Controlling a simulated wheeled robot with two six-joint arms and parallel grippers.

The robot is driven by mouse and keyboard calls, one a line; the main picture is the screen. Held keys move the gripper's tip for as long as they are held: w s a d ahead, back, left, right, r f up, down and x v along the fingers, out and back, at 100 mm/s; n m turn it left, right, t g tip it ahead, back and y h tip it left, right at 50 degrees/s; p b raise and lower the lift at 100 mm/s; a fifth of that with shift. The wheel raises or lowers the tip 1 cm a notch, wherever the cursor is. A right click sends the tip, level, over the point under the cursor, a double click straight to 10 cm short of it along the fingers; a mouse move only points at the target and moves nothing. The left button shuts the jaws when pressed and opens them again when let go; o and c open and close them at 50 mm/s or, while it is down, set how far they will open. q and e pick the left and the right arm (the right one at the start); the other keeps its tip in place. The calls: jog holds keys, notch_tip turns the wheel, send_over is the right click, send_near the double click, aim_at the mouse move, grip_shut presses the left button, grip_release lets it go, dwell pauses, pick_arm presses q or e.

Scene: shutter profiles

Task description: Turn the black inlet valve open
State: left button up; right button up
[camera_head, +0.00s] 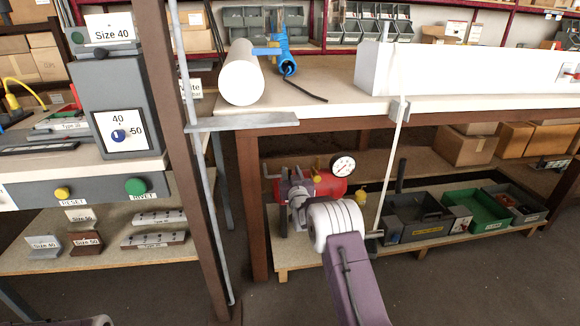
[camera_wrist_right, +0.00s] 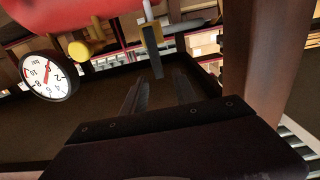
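The red tank (camera_head: 325,185) with a white dial gauge (camera_head: 343,166) stands on the lower shelf. My right gripper (camera_head: 297,196) is in front of the tank's left part; its fingertips are hard to make out there. In the right wrist view the two dark fingers (camera_wrist_right: 158,88) are apart. A dark lever (camera_wrist_right: 157,65) on a brass-coloured fitting, apparently the black inlet valve, shows between and just beyond the fingertips. I cannot tell whether they touch it. The red tank (camera_wrist_right: 75,12) and the gauge (camera_wrist_right: 48,76) lie at the upper left there. My left gripper is not in view.
The worktop (camera_head: 320,100) above carries a white roll, a blue tool and a long white profile. A brown table leg (camera_head: 252,200) stands left of the tank and fills the right of the wrist view (camera_wrist_right: 265,60). A green tray (camera_head: 488,208) and dark trays lie right on the shelf.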

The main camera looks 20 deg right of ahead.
jog(key=shift+w+d+f+b, duration=0.1)
jog(key=shift+w+f+b, duration=0.1)
jog(key=shift+w, duration=0.3)
jog(key=shift+w+d+f+b, duration=0.1)
jog(key=shift+w+f, duration=0.05)
jog(key=shift+w, duration=0.3)
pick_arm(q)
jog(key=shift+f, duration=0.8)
pick_arm(e)
jog(key=shift+w+r, duration=0.15)
jog(key=shift+w, duration=0.1)
grip_shut()
